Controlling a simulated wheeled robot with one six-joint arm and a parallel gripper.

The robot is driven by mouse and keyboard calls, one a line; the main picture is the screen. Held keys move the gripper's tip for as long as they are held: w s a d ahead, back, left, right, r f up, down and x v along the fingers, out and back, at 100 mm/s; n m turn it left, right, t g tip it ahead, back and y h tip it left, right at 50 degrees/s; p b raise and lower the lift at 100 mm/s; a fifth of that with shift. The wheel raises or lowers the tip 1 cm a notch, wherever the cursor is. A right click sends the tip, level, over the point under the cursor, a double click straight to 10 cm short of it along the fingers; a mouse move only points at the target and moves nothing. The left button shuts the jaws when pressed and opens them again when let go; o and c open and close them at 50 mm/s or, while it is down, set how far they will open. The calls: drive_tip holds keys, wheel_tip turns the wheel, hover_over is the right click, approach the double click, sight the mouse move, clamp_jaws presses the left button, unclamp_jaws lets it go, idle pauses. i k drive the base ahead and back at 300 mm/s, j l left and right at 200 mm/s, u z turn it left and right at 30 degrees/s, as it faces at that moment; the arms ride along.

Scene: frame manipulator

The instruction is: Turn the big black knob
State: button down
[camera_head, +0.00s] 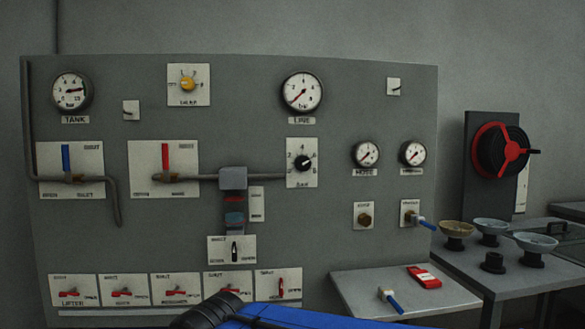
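A black knob (303,162) sits on a white scale plate (302,180) with numbers, right of the centre of the grey panel (340,215). It is a rather small knob with a pale pointer mark, which points up and to the right. A much larger round black part (489,151) with a red three-spoke handle (511,150) is on a dark upright board (479,190) at the right. I cannot tell from the picture which one is meant. A blue and black part of my arm shows at the bottom edge, apart from both. My gripper is not in view.
Gauges, levers and a yellow knob (187,84) cover the panel. Pipes and a grey block (233,178) stick out left of the black knob. A shelf (352,284) holds a red device (424,277) and a blue-handled tool (391,300). Bowls on stands (491,228) fill the right table.

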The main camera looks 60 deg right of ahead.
sight(302, 163)
drive_tip(key=z, duration=1.6)
